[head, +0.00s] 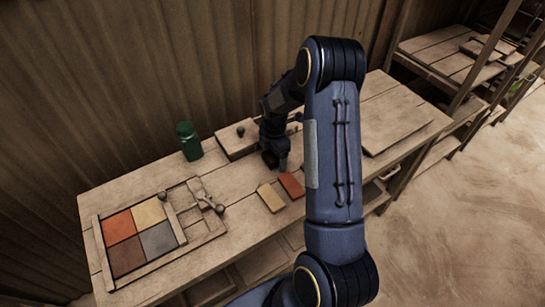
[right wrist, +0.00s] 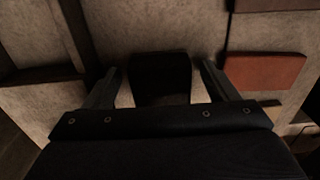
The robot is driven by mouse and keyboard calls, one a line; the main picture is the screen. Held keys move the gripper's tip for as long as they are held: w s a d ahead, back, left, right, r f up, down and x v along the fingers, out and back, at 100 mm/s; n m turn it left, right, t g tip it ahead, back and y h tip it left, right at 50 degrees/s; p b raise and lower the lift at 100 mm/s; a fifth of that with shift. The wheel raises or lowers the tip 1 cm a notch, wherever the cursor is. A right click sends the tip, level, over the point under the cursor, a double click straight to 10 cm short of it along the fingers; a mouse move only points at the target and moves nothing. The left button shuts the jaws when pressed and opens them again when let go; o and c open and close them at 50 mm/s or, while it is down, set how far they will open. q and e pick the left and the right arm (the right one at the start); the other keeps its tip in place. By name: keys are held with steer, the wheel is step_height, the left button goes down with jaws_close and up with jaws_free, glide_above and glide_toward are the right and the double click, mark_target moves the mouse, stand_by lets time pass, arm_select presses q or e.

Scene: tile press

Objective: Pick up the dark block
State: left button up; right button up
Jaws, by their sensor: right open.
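The dark block (right wrist: 160,72) shows in the right wrist view, between the two fingers of my right gripper (right wrist: 158,84). There is a visible gap on each side of it, and the fingers are open. I cannot tell how far above or around the block the fingertips are. In the head view my right gripper (head: 277,162) points down at the bench, behind the red tile. The block is hard to separate from the dark gripper there. My left gripper is not in view.
A red tile (head: 291,185) and a tan tile (head: 271,198) lie just in front of the right gripper. A wooden block with a knob (head: 236,141) and a green canister (head: 189,141) stand behind. A tray (head: 180,236) with coloured tiles is at left.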

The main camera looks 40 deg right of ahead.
steer(key=shift+c, duration=0.4)
steer(key=c, duration=1.1)
steer(key=shift+r, duration=0.1)
steer(key=shift+r, duration=0.35)
step_height(320, 180, up, 2)
steer(key=shift+r, duration=0.25)
steer(key=s+a+r+b, duration=0.1)
steer(key=s+a+r, duration=0.1)
steer(key=s+r, duration=0.1)
steer(key=s+a+r+b, duration=0.1)
steer(key=s+a+r, duration=0.1)
steer(key=s, duration=0.3)
steer(key=s+a+r, duration=0.3)
steer(key=s+r, duration=0.1)
steer(key=shift+s+r+b, duration=0.15)
steer(key=shift+r+b, duration=0.2)
steer(key=shift+b, duration=0.05)
